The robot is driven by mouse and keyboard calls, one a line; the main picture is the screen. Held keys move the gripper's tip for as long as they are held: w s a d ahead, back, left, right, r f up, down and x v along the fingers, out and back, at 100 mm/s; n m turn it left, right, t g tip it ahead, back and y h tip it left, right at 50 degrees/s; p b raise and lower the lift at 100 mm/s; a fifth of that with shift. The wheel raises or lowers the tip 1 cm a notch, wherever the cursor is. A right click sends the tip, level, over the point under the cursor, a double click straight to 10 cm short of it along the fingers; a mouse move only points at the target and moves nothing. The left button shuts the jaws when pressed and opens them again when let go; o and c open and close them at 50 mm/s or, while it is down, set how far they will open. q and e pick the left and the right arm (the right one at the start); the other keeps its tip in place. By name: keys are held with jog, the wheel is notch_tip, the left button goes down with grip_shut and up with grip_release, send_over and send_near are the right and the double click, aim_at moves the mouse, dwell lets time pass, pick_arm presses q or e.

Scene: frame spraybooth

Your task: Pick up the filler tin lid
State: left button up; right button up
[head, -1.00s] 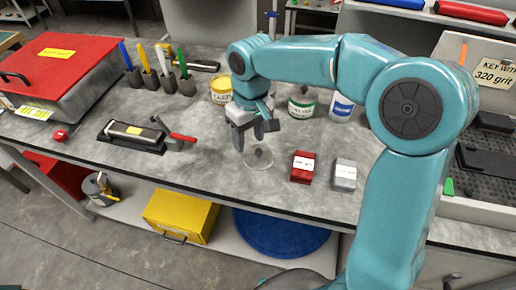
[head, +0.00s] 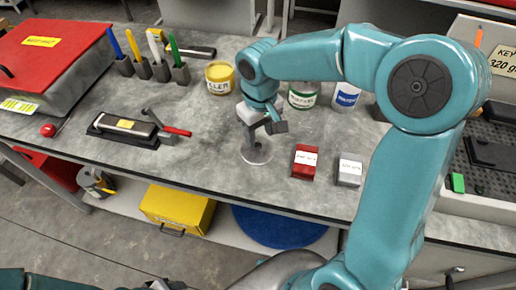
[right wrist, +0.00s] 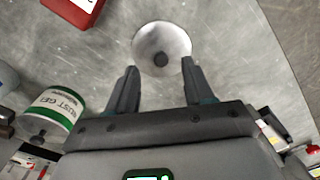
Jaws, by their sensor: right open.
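The filler tin lid (head: 257,157) looks like a pale, see-through disc with a dark knob, lying flat on the grey bench top. In the right wrist view the lid (right wrist: 146,40) and its knob lie just beyond the fingertips, between their lines. My right gripper (head: 262,143) is open and empty, above the lid and partly covering it in the head view. Its two fingers (right wrist: 159,72) stand apart in the wrist view. The yellow filler tin (head: 219,79) stands behind and left of it. Only a cut-off part of my left gripper (head: 166,285) shows at the bottom edge.
A red box (head: 304,164) and a grey box (head: 349,172) sit right of the lid. A green-labelled tin (head: 302,96) and a white-blue container (head: 345,97) stand behind. The bench front edge is close below the lid.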

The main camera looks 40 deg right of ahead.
aim_at(257, 145)
jog(key=f, duration=0.3)
jog(key=w+f, duration=0.1)
jog(key=f, duration=0.1)
jog(key=shift+f, duration=0.35)
grip_shut()
